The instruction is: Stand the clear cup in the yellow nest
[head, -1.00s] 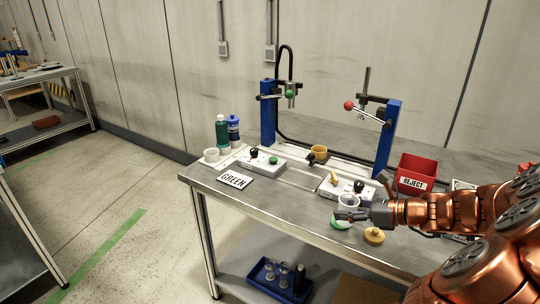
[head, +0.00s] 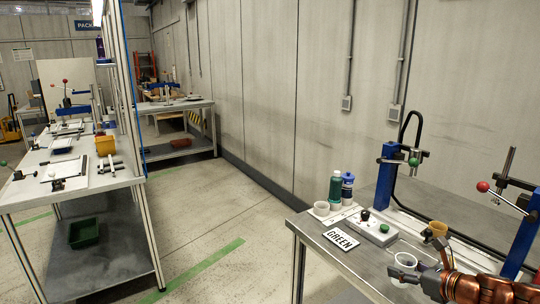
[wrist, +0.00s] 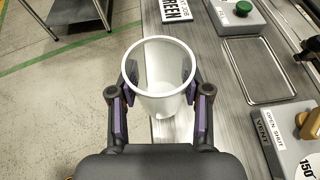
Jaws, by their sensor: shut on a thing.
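The clear cup (wrist: 160,65) is upright between the two fingers of my gripper (wrist: 160,88) in the wrist view. In the head view my gripper (head: 406,277) holds the cup (head: 403,262) by its sides near the bench's front edge.
A control box with a green button (head: 384,228) and a GREEN sign (head: 341,239) lie left of the cup. A white cup (head: 321,209) and two bottles (head: 335,187) stand at the bench's left end. Blue posts (head: 386,176) rise behind. A metal tray (wrist: 258,68) is right of the cup.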

